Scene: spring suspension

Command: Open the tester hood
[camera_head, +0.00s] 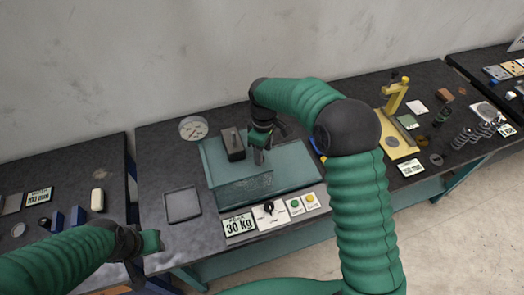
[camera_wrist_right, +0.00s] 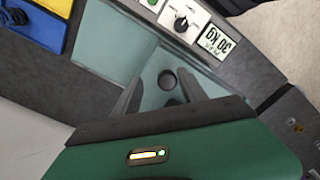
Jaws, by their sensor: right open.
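The tester is a teal box with a see-through teal hood (camera_head: 295,165) on the middle table, and its hood looks closed. In the right wrist view the hood (camera_wrist_right: 115,40) carries a dark round knob (camera_wrist_right: 168,80). My right gripper (camera_head: 259,156) points down over the hood, just right of a black block. In the right wrist view its two dark fingers (camera_wrist_right: 162,92) are apart, with the knob showing between them; I cannot tell if they touch it. My left gripper (camera_head: 148,242) is at the lower left, away from the tester; its jaws are unclear.
A panel at the tester's front has a 30 kg label (camera_head: 239,225), a dial (camera_head: 269,208) and green and yellow buttons. A black block (camera_head: 233,144) stands at the hood's back left. A grey tray (camera_head: 182,205) lies left. A yellow stand (camera_head: 396,95) is at right.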

